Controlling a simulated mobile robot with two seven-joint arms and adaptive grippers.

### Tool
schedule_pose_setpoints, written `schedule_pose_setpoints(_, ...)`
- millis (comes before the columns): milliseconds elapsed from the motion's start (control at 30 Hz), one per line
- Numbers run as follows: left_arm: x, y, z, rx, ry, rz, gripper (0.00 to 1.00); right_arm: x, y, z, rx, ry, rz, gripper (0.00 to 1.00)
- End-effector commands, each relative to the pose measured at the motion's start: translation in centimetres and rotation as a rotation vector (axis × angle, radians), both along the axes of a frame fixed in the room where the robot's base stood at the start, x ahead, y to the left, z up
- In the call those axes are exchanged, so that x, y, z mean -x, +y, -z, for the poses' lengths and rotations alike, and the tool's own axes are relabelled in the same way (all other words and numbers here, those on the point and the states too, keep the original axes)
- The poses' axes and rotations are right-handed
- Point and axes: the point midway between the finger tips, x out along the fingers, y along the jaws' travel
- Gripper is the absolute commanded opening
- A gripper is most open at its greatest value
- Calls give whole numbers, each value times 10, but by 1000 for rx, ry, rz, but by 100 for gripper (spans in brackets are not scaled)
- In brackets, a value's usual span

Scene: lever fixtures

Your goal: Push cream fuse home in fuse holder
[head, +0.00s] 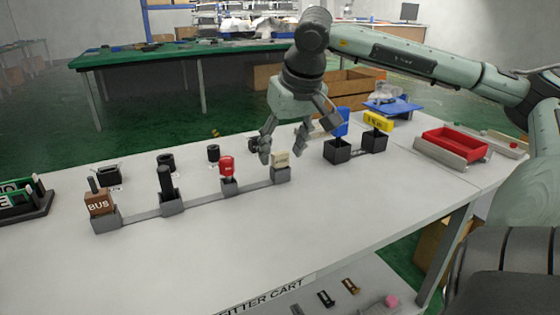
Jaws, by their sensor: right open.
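The cream fuse (281,160) stands upright in a grey fuse holder (281,175), at the right end of the row on the white table. Most of the cream block shows above the holder; I cannot tell how deep it sits. My right gripper (284,148) is open, fingers pointing down, above and just behind the cream fuse. I see nothing held between its fingers, and I cannot tell whether a finger touches the fuse. My left gripper is out of view.
The same row holds a red fuse (227,167), a black one (165,180) and a brown BUS block (99,203). Blue (342,121) and yellow (376,122) pieces stand in dark holders to the right. A red tray (454,144) lies further right. The table front is clear.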

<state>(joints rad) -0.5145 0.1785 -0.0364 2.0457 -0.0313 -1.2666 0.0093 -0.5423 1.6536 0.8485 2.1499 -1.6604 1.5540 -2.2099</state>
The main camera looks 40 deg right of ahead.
Motion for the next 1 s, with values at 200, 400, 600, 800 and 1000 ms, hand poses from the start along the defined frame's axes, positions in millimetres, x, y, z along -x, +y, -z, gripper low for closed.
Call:
schedule_pose_setpoints(200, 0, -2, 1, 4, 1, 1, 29, -3, -1, 9, -1, 0, 1, 53)
schedule_pose_setpoints(400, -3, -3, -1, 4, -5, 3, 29, -3, -1, 8, -2, -1, 1, 44)
schedule_pose_setpoints(600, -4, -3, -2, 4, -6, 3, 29, -3, -1, 8, -1, 0, 1, 19)
schedule_pose_setpoints(800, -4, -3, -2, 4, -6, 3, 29, -3, -1, 8, -1, -1, 1, 11)
schedule_pose_setpoints(1000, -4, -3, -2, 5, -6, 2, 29, -4, -1, 5, 0, -3, 1, 11)
